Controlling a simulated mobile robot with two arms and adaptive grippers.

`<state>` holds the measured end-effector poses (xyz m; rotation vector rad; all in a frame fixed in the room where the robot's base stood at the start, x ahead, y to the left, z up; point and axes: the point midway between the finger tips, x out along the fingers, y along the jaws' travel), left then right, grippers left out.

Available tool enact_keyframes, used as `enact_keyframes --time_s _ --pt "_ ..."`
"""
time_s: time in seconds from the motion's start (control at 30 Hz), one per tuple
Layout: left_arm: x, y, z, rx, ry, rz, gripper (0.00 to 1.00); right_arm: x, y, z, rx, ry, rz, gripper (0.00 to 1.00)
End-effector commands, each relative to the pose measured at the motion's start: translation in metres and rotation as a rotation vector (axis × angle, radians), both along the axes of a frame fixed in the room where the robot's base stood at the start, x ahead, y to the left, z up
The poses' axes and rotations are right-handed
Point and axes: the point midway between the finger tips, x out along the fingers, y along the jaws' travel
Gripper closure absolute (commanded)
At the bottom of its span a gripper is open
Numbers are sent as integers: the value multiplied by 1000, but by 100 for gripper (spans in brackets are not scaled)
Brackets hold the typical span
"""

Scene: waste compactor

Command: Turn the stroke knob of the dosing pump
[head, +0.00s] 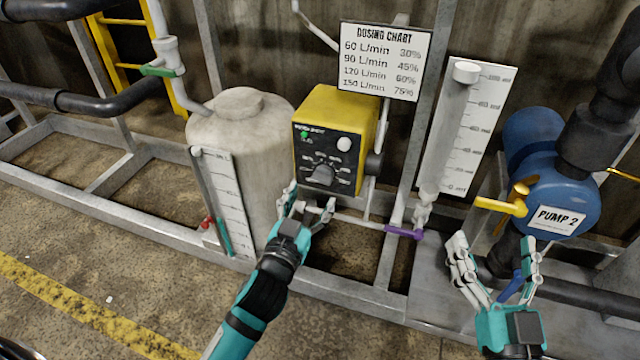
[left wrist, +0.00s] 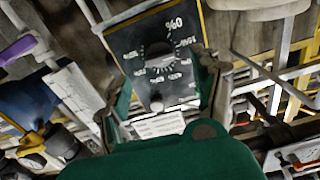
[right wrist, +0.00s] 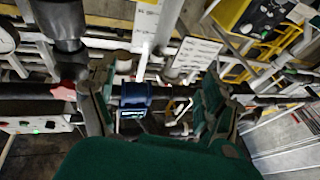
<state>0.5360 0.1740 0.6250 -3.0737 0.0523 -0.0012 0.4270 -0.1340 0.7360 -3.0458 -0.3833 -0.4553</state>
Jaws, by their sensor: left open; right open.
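The dosing pump (head: 368,112) is a yellow box with a dark front panel. Its grey stroke knob (head: 322,174) sits low on that panel, with a printed scale around it. In the left wrist view the panel appears turned over, and the knob (left wrist: 159,56) shows between and beyond my fingers. My left gripper (head: 310,204) is open and empty, just below and in front of the knob; I see no contact. My right gripper (head: 496,250) is open and empty, in front of the pipework below the blue pump. The pump also shows at the top right of the right wrist view (right wrist: 240,14).
A dosing chart (head: 382,60) hangs above the pump. A pale tank (head: 240,130) stands left of it. A graduated white panel (head: 468,125) and blue PUMP 2 (head: 545,180) with a yellow lever (head: 502,206) are at right. A purple-handled valve (head: 404,232) lies below.

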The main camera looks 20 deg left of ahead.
Motion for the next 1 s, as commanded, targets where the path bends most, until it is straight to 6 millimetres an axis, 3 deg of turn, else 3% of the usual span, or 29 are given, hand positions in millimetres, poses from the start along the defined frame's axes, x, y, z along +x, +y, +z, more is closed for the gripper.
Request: enact_keyframes --time_s 0.1,0.3,0.73,1.0 --pt "25 -1 -1 1 -3 -1 35 -5 1 13 26 -91 6 16" --pt "53 -2 -1 2 -1 0 35 -15 2 34 61 -216 13 16" --pt "63 -2 0 0 1 0 35 -20 1 43 75 -268 16 16" --pt "63 -2 0 0 0 0 69 -20 1 43 75 -266 16 16"
